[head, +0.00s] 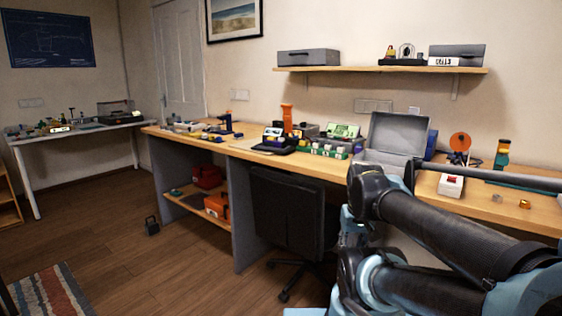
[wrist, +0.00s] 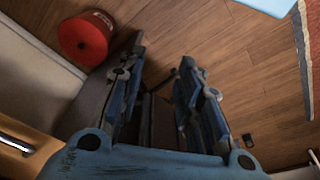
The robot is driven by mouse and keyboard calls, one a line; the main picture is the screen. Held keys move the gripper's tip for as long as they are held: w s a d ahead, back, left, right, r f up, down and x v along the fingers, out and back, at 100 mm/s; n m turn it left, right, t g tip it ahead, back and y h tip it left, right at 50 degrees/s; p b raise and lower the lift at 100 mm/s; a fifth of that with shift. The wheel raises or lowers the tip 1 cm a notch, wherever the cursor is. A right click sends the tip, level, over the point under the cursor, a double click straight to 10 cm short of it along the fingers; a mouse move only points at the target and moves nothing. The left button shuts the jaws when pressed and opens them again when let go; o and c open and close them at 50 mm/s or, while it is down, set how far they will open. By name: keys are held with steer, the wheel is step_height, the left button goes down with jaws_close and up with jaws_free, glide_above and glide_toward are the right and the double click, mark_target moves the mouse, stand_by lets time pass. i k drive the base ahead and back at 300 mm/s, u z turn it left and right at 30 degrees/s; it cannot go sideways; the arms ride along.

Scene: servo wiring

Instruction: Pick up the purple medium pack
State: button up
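I cannot make out a purple medium pack in either view. In the head view several small packs and parts stand on the long wooden workbench (head: 232,149), too small to tell apart; some look blue, none is clearly purple. My gripper (wrist: 162,55) shows in the wrist view with its two blue and black fingers apart and nothing held between them. It points down toward the wooden floor. In the head view my arm fills the lower right and hides part of the bench; the gripper itself is not seen there.
An open grey case (head: 400,133) stands on the bench, with an orange disc (head: 460,142) to its right. A black chair (head: 284,212) stands at the bench front. A red round object (wrist: 84,40) lies near my gripper in the wrist view. The floor at left is mostly clear.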

mark_target(272, 142)
steer(key=u, duration=1.8)
steer(key=k, duration=0.75)
steer(key=z, duration=1.15)
steer(key=i, duration=1)
steer(key=u, duration=0.05)
